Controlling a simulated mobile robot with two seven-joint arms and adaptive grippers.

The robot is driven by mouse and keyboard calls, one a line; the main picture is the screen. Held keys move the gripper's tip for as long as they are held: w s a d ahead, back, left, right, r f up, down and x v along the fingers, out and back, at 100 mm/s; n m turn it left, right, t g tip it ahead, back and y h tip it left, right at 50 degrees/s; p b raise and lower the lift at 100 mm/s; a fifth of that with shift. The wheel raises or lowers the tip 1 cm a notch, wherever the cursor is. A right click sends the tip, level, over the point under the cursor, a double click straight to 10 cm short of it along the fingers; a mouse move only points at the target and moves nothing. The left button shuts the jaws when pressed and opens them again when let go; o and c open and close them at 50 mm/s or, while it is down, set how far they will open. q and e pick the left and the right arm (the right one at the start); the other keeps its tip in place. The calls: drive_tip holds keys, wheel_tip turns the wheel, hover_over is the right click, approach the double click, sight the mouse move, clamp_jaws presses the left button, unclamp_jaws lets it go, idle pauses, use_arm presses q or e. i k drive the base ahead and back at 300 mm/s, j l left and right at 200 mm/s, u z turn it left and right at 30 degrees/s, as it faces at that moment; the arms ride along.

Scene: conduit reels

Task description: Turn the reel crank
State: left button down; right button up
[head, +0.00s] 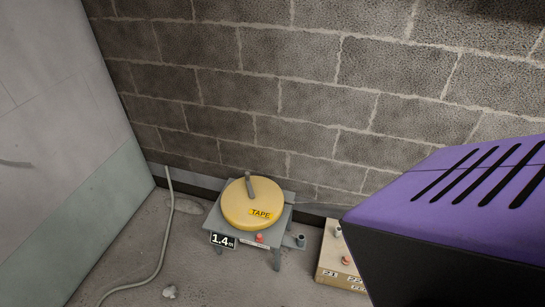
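A round yellow reel (243,211), labelled TAPE, lies flat on a low grey stand (217,223) against the block wall. A grey crank handle (249,184) sticks up from the top of the reel, toward its far side. A small sign reading 1.4 (222,241) hangs at the stand's front left. Neither of my grippers shows in the head view.
A tan box (338,262) with number labels stands right of the stand, partly hidden by a large purple and black body (450,200). A pale hose (166,245) runs along the floor at left. A crumpled scrap (170,292) lies near it.

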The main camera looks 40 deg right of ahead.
sight(247, 174)
drive_tip(key=i+z, duration=0.15)
drive_tip(key=z, duration=0.35)
drive_tip(key=j+z, duration=0.2)
drive_tip(key=z, duration=0.3)
drive_tip(key=i+j+z, duration=0.15)
drive_tip(key=z, duration=0.35)
drive_tip(key=i+j+z, duration=0.1)
drive_tip(key=j+z, duration=0.25)
drive_tip(key=j, duration=0.15)
drive_tip(key=j+z, duration=0.35)
drive_tip(key=j, duration=0.2)
drive_tip(key=j+z, duration=0.3)
drive_tip(key=j, duration=2.5)
drive_tip(key=k+z, duration=0.05)
